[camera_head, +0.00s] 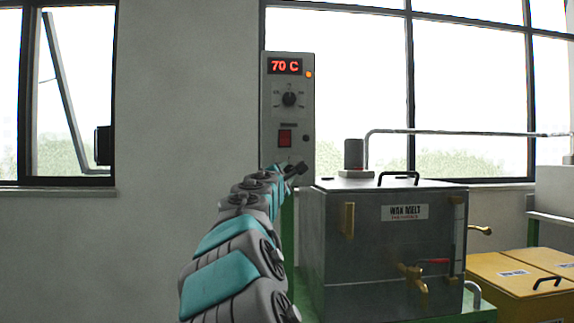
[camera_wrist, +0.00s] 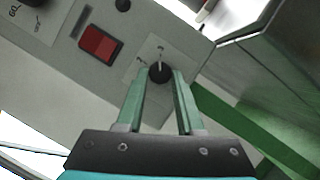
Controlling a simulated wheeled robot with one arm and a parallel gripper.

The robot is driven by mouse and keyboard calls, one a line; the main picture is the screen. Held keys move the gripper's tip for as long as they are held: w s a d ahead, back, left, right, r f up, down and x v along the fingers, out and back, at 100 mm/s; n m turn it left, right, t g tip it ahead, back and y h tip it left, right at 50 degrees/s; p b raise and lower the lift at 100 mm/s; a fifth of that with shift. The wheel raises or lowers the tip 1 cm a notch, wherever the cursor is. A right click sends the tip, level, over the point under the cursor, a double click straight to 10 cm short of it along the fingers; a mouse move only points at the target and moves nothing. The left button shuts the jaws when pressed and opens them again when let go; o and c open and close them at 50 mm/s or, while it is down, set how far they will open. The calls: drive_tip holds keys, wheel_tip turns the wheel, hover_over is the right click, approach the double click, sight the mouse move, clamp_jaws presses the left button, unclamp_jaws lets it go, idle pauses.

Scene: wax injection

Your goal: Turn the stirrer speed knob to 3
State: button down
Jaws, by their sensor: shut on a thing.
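The stirrer speed knob (camera_wrist: 160,73) is a small black knob on a pale scale plate at the lower end of the grey control panel, seen in the wrist view. My gripper (camera_wrist: 159,76) has its two green fingers on either side of the knob, shut on it. A pale pointer mark shows at the knob's upper edge in that view; the scale figures are too small to read. In the head view my gripper (camera_head: 295,170) is at the bottom of the control panel (camera_head: 270,128) and hides this knob.
The panel has a red 70 C display (camera_head: 285,66), an upper dial (camera_head: 289,99) and a red switch (camera_head: 285,138), which also shows in the wrist view (camera_wrist: 100,43). The grey wax melt tank (camera_head: 345,250) stands close to the right of my arm. Yellow boxes (camera_head: 500,275) stand farther right.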

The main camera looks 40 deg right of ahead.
drive_tip(key=shift+r+m+g+p, duration=0.15)
drive_tip(key=shift+m+g+p, duration=0.2)
drive_tip(key=shift+m, duration=0.25)
drive_tip(key=c, duration=0.5)
unclamp_jaws()
drive_tip(key=b+v, duration=0.1)
drive_tip(key=v, duration=0.7)
drive_tip(key=shift+d, duration=0.1)
idle(0.4)
